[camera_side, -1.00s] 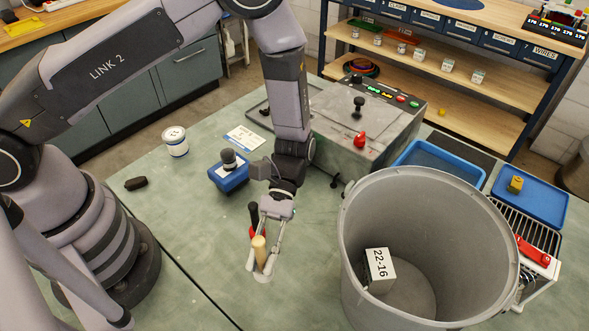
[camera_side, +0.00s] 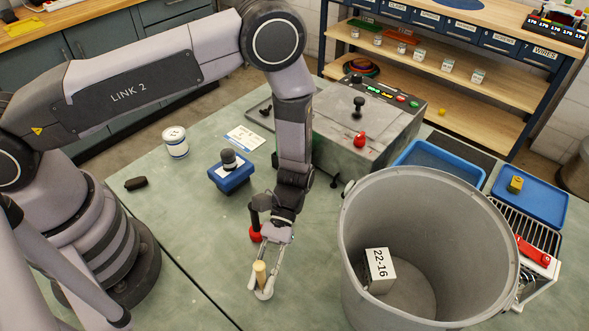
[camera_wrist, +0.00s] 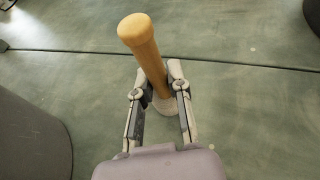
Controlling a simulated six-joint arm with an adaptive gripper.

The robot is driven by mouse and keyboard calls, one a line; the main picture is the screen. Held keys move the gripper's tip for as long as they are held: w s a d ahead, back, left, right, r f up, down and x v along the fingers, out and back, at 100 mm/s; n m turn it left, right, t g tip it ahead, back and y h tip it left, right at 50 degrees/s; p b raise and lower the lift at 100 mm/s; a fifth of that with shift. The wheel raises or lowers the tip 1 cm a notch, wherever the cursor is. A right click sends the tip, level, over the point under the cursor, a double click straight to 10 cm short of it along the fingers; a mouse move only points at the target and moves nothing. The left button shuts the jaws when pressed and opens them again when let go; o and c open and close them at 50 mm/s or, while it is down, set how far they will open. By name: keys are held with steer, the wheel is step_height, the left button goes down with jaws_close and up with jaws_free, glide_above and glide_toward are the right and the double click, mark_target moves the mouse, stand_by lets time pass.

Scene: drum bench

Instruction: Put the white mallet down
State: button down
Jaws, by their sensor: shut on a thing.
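The white mallet has a tan wooden handle (camera_side: 260,272) and a pale head at its lower end, low over or on the bench. My gripper (camera_side: 262,288) is shut on it, with a finger on each side. In the wrist view the handle (camera_wrist: 140,38) rises, tilted, beyond my gripper (camera_wrist: 159,92), and the pale head shows between the fingers. I cannot tell whether the head touches the bench.
A red mallet with a black handle (camera_side: 255,236) stands just behind my gripper. A large grey drum (camera_side: 365,230) stands to the right. A blue block (camera_side: 232,178) and a white tub (camera_side: 175,142) are behind left. The green bench (camera_side: 200,235) is clear to the left.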

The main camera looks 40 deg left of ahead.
steer(key=shift+f, duration=0.55)
stand_by(0.4)
steer(key=c, duration=1)
jaws_free()
steer(key=v, duration=1.1)
steer(key=shift+w+a+r, duration=0.1)
steer(key=shift+w+a, duration=0.05)
steer(key=w+a+r+m+t+y, duration=0.1)
steer(key=a+r+t, duration=0.35)
steer(key=r, duration=0.75)
steer(key=w+a+r+m+t+y, duration=0.15)
steer(key=a+r+t, duration=0.35)
steer(key=r, duration=0.7)
steer(key=s+a+r+m+t+y, duration=0.1)
steer(key=s+a+r+t, duration=0.3)
steer(key=s+a+r, duration=0.1)
steer(key=s+a+r+m+t+y, duration=0.1)
steer(key=s+a+r+t, duration=0.3)
steer(key=s+a, duration=0.3)
steer(key=s+r, duration=0.1)
steer(key=s, duration=0.1)
steer(key=shift+s+a+t, duration=0.2)
steer(key=shift+s+t, duration=0.15)
